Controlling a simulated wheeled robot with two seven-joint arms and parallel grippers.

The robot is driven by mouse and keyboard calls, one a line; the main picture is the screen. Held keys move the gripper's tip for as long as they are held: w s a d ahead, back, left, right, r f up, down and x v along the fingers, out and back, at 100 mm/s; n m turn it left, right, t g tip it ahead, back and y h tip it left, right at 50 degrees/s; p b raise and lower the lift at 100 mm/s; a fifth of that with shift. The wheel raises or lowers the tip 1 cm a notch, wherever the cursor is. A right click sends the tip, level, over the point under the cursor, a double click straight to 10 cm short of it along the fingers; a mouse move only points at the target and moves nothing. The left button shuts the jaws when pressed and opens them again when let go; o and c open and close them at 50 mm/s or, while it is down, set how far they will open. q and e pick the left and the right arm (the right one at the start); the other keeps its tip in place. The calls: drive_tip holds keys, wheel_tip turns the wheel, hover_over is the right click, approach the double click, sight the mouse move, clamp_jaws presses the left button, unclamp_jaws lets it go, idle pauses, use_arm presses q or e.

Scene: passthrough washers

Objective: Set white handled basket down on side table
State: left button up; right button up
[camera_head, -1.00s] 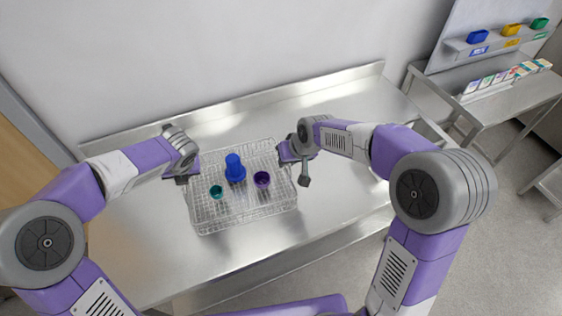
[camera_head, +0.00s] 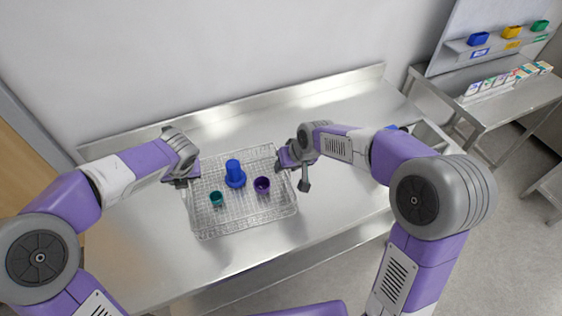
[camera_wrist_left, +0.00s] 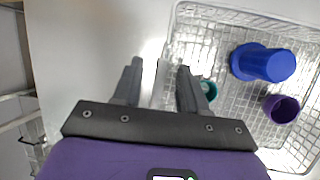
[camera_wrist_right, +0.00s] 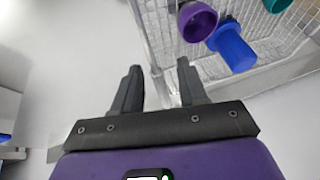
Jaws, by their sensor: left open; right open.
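The white wire basket (camera_head: 240,226) stands level on the steel table. It holds a blue flanged piece (camera_head: 234,174), a teal cup (camera_head: 216,198) and a purple cup (camera_head: 262,185). My left gripper (camera_head: 188,178) is at the basket's left side. In the left wrist view its open fingers (camera_wrist_left: 159,70) straddle the line of the basket's edge. My right gripper (camera_head: 285,164) is at the basket's right side. In the right wrist view its open fingers (camera_wrist_right: 158,68) also straddle the edge. Whether the fingers touch the wire is unclear.
The steel table (camera_head: 150,250) has bare room in front of and behind the basket, with a raised lip along the wall. A second table (camera_head: 510,105) at the right carries small boxes, below a shelf with blue, yellow and green bins.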

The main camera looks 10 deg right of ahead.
use_arm(q)
drive_tip(key=v, duration=1)
use_arm(e)
drive_tip(key=v, duration=1.2)
use_arm(q)
drive_tip(key=shift+s+r, duration=0.1)
